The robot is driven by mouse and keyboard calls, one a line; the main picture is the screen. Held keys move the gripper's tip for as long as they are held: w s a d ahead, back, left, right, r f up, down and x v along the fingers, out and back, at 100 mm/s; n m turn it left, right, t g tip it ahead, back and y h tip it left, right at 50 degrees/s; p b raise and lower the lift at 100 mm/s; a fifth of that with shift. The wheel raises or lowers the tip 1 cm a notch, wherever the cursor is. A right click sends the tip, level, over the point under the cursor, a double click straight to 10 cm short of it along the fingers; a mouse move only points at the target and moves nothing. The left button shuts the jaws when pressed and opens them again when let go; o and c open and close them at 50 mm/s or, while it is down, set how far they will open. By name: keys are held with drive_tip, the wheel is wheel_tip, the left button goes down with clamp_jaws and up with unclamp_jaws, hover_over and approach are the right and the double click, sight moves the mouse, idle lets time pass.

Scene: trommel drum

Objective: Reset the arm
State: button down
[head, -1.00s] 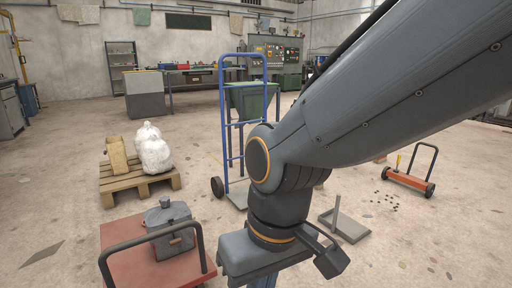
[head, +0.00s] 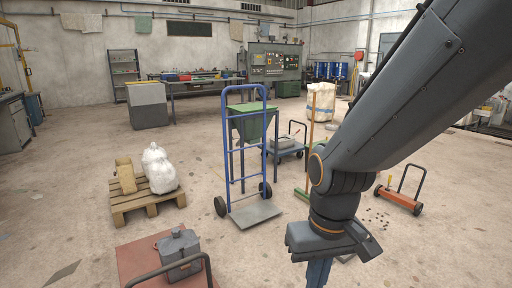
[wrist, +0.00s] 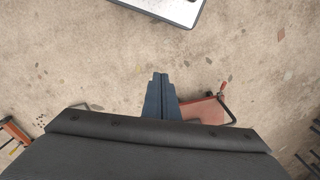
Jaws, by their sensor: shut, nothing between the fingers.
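My gripper (head: 318,275) hangs below the grey wrist at the lower right of the head view, its lower end cut by the picture edge. In the wrist view its blue fingers (wrist: 160,92) lie together with nothing between them, over bare floor. My grey arm comes down from the upper right of the head view, bending at an orange-ringed joint. The gripper is apart from the things around it.
A red platform cart (head: 140,262) carries a grey metal box (head: 178,253) at the lower left. A blue hand truck (head: 229,160) stands mid-view. A wooden pallet (head: 148,204) holds a white sack (head: 159,168). An orange wheeled tool (head: 398,198) stands right. Open floor lies between.

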drive_tip(key=s+d+r+m+p, duration=0.2)
drive_tip(key=d+r+p, duration=0.6)
drive_tip(key=r+p, duration=0.2)
drive_tip(key=shift+h+p, duration=0.3)
drive_tip(key=shift+p, duration=0.65)
drive_tip(key=c, duration=2.5)
unclamp_jaws()
drive_tip(key=shift+s, duration=0.1)
